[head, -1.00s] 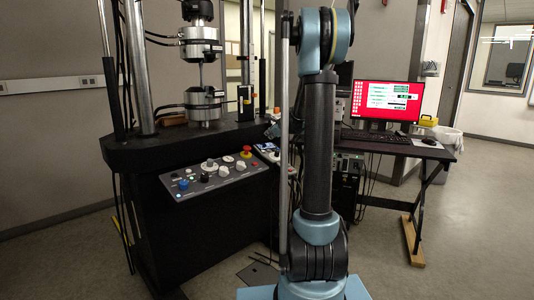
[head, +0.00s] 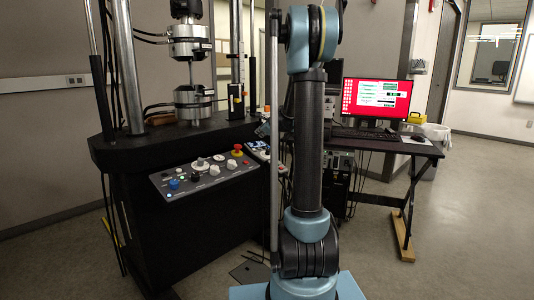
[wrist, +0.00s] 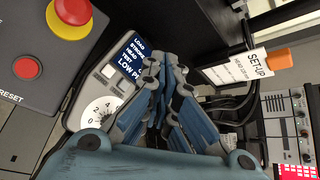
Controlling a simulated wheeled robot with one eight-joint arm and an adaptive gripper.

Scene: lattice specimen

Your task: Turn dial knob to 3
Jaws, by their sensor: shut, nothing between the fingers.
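The dial knob (wrist: 99,113) shows in the wrist view as a white round dial marked 0, 2 and 4, on a light control unit with a blue label panel (wrist: 127,62). It lies left of my gripper and is partly covered by it, so its pointer and setting cannot be read.
A red emergency button on a yellow base (wrist: 69,15) and a red button (wrist: 26,67) sit on the grey panel nearby. An orange-ended SET-UP tag (wrist: 258,66) and cables are right of my gripper. The knob panel (head: 205,175) fronts the testing machine. A desk with a monitor (head: 376,98) stands right.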

